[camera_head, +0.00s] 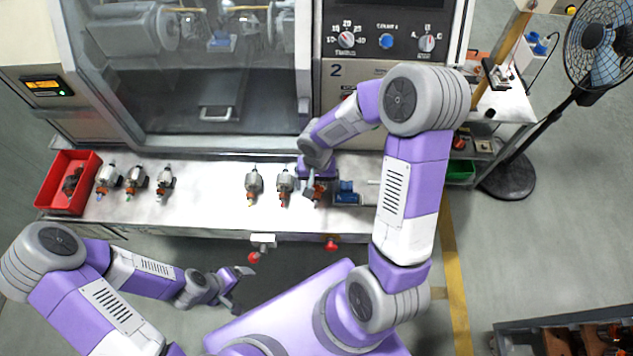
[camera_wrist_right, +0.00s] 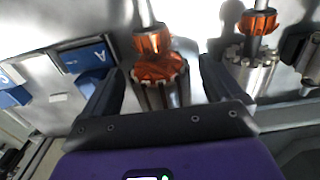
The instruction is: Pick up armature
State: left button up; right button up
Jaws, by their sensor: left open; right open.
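Several armatures with grey cores and orange-copper windings stand on the metal bench. Three are in a left group, the nearest to the middle being one armature (camera_head: 165,184). In the right group stand an armature (camera_head: 254,183), another armature (camera_head: 285,182) and one partly hidden under my right gripper (camera_head: 316,188). In the right wrist view that armature (camera_wrist_right: 160,80) lies between the two open fingers of my right gripper (camera_wrist_right: 162,72), with a gap visible at the right finger. A neighbouring armature (camera_wrist_right: 250,65) is outside the right finger. My left gripper (camera_head: 240,283) is open and empty, in front of the bench.
A red bin (camera_head: 90,170) is at the bench's left end. Blue fixtures (camera_head: 347,193) sit just right of my right gripper; they also show in the wrist view (camera_wrist_right: 90,80). The machine with its glass door (camera_head: 210,80) rises behind. A fan (camera_head: 600,45) stands at right.

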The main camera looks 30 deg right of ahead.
jog(key=shift+w, duration=0.1)
jog(key=c, duration=1.5)
notch_tip(320, 180, up, 28)
jog(key=shift+r+p, duration=0.1)
jog(key=shift+p, duration=0.45)
